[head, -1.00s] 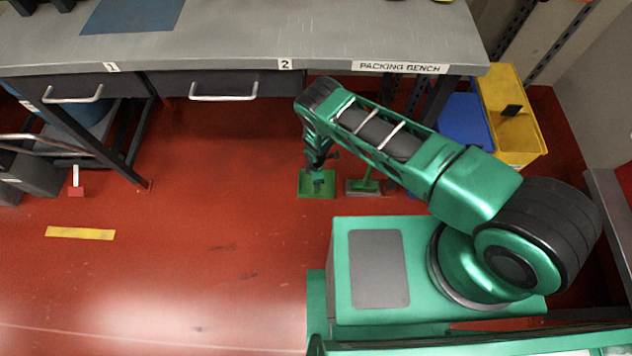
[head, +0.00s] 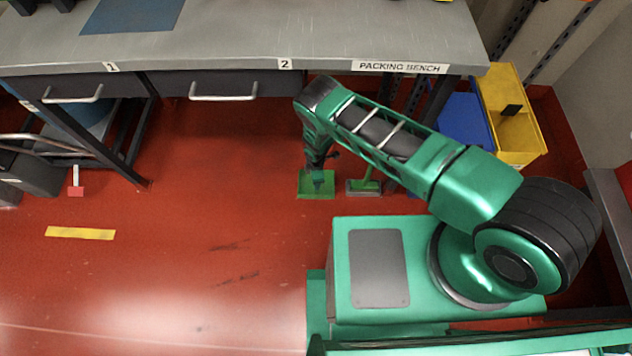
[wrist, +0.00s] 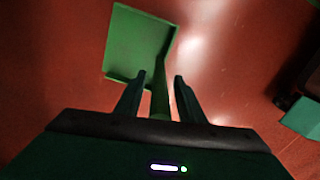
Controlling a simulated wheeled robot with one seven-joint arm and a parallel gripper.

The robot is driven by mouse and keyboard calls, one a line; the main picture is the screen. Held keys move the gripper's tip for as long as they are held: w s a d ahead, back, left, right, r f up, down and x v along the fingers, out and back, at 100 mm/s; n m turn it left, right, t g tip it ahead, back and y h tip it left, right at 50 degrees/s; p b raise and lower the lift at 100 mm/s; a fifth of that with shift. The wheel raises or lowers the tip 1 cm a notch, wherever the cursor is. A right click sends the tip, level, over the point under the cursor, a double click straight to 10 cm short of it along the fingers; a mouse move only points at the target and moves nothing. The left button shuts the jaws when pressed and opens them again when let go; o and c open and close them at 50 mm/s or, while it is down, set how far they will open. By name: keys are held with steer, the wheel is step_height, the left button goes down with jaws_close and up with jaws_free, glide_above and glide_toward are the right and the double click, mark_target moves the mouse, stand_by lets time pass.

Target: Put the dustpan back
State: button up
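The green dustpan (head: 304,190) lies on the red floor in front of the packing bench, partly hidden by my gripper (head: 319,181) in the head view. The wrist view shows its flat square pan (wrist: 138,42) ahead of the fingers and its handle running back between them. My gripper (wrist: 160,76) is open there, with the handle between its fingers and a visible gap on each side. A green hand brush (head: 366,182) with a grey bristle edge stands on the floor just right of the dustpan.
The packing bench (head: 240,48) with two drawers spans the back. Yellow (head: 520,125) and blue (head: 462,118) bins stand at its right end. A small red-and-white item (head: 76,186) and a yellow floor strip (head: 80,233) are at left. The middle floor is clear.

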step_height(320, 180, up, 7)
steer(key=shift+f, duration=0.15)
stand_by(0.7)
